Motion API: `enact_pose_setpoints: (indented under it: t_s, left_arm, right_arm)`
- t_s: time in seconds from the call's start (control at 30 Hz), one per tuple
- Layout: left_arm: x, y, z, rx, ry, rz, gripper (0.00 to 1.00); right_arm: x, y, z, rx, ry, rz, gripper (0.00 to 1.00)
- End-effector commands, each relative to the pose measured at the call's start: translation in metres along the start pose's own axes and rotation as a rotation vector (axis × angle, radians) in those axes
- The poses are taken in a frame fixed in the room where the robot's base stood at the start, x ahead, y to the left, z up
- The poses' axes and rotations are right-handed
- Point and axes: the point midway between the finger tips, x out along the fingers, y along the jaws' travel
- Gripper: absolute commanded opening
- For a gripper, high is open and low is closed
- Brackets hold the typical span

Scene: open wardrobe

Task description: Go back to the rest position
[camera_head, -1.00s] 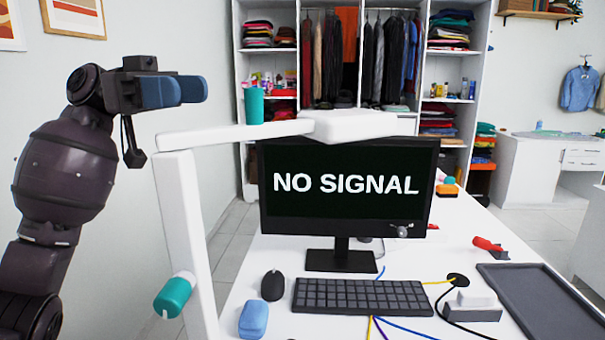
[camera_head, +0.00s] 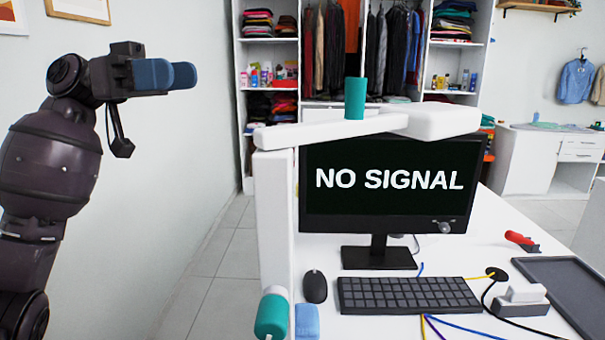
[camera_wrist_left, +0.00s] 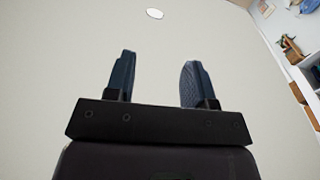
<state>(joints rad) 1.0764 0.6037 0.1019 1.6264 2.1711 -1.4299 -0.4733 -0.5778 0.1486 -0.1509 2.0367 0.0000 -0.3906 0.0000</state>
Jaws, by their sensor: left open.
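My left gripper (camera_head: 172,75) is raised at the upper left of the head view, in front of the bare pale wall. Its blue fingers point right and hold nothing. In the left wrist view the two fingers of the gripper (camera_wrist_left: 157,70) stand apart with an empty gap between them. My dark left arm (camera_head: 48,170) comes up from the lower left edge. My right gripper is not in view.
A white lamp-like stand (camera_head: 275,215) rises at the desk's left edge, right of my left arm. A monitor (camera_head: 385,225), keyboard (camera_head: 408,295) and mouse (camera_head: 315,287) stand on the desk. The open wardrobe (camera_head: 424,85) is behind. Clear floor (camera_head: 215,275) lies left of the desk.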

Motion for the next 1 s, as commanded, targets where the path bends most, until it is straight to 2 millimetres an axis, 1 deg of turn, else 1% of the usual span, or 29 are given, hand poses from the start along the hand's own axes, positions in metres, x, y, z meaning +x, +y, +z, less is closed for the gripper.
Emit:
enact_pose_setpoints:
  t_s: [0.3,0.37,0.47,0.57,0.67,0.73,0.87,0.9,0.97,1.0]
  left_arm:
    - [0.005,-0.054,-0.008,0.002,0.045,-0.396,0.49]
    - [0.005,-0.067,-0.004,0.009,0.057,-0.481,0.49]
    - [-0.001,-0.089,0.014,0.017,0.081,-0.629,0.49]
    - [-0.010,-0.109,0.042,0.025,0.101,-0.770,0.49]
    - [-0.023,-0.125,0.078,0.037,0.114,-0.906,0.49]
    - [-0.032,-0.133,0.107,0.048,0.117,-0.996,0.49]
    - [-0.049,-0.138,0.168,0.072,0.111,-1.151,0.49]
    - [-0.054,-0.137,0.187,0.080,0.106,-1.193,0.49]
    - [-0.060,-0.133,0.215,0.092,0.094,-1.249,0.49]
    - [-0.064,-0.130,0.234,0.099,0.085,-1.284,0.49]
  right_arm:
    - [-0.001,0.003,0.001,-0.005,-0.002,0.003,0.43]
    - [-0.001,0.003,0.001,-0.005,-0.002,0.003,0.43]
    - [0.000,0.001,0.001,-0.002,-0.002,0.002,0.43]
    - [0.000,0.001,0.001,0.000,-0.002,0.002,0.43]
    - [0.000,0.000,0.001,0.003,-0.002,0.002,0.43]
    - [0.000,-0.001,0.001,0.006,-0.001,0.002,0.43]
    - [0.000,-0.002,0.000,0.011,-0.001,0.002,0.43]
    - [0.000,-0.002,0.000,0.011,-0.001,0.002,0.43]
    - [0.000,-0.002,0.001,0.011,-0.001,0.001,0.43]
    - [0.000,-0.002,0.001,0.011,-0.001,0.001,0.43]
